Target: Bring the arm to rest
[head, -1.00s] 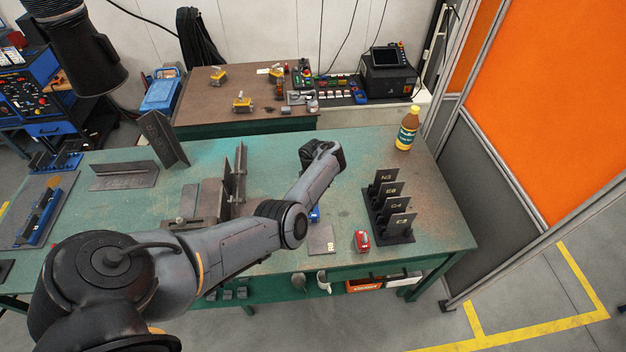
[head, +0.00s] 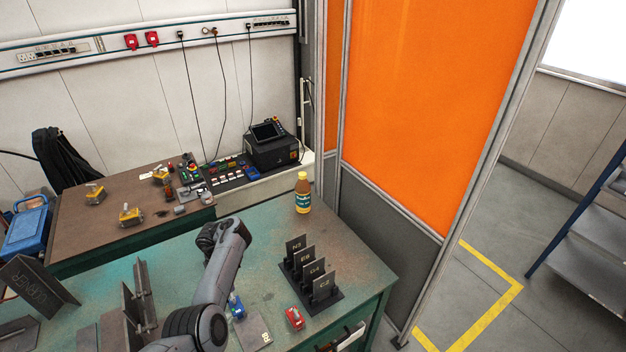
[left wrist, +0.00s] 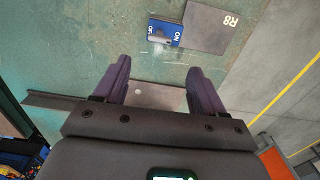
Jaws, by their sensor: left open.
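My left arm (head: 215,285) reaches in from the bottom of the head view over the green table, its wrist end above the tabletop. The arm hides its own fingers there. In the left wrist view my left gripper (left wrist: 160,88) is open, with two dark fingers apart and nothing held between them. A blue block marked ON/OFF (left wrist: 165,33) and a grey plate marked R8 (left wrist: 212,28) lie on the table beyond the fingertips. In the head view the blue block (head: 236,307) sits just right of the arm. My right gripper is in neither current view.
A black rack (head: 312,290) holds several upright labelled plates. A red block (head: 294,317) stands near the front edge, a bottle (head: 303,193) at the back corner. Upright metal pieces (head: 138,305) stand left of the arm. An orange screen (head: 430,100) rises beyond the table.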

